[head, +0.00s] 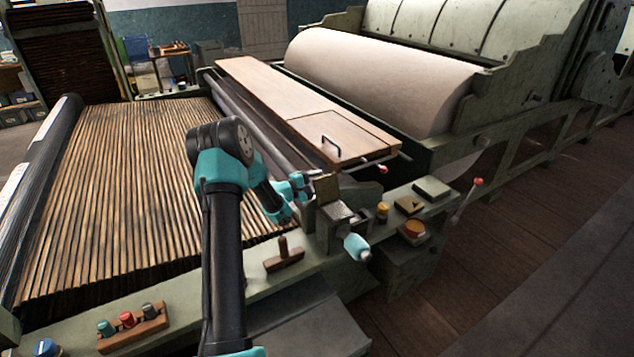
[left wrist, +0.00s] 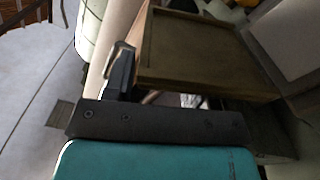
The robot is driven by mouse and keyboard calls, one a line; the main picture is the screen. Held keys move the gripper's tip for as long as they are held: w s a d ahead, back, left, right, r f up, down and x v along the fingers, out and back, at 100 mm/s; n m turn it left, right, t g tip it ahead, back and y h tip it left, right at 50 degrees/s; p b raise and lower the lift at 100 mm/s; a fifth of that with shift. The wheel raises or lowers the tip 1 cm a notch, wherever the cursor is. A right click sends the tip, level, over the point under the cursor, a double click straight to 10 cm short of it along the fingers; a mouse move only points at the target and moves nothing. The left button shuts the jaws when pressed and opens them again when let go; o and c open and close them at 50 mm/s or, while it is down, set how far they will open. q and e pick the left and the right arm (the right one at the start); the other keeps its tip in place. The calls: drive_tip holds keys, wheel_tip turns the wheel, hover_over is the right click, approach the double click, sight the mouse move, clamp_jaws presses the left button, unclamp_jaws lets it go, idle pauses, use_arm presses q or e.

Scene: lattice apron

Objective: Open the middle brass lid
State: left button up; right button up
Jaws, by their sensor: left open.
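A small brass lid (head: 327,187) stands raised on a grey-green box on the machine's front rail in the head view. A brass plate with a raised rim, probably the same lid, fills the upper middle of the left wrist view (left wrist: 190,55). My left gripper (head: 308,184) is open, just left of the lid. One dark finger shows close beside the plate's left edge in the wrist view; I cannot tell whether it touches. The other finger is hidden. My right gripper is not in view.
Right of the lid are a yellow knob (head: 382,210), an orange-topped cup (head: 413,229) and two square pieces (head: 432,188). A wooden handle block (head: 284,255) sits in front. A wooden board with a handle (head: 330,135) lies behind. The slatted apron (head: 130,190) spreads left.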

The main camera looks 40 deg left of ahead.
use_arm(q)
drive_tip(key=shift+c, duration=0.2)
clamp_jaws()
drive_tip(key=shift+d, duration=0.1)
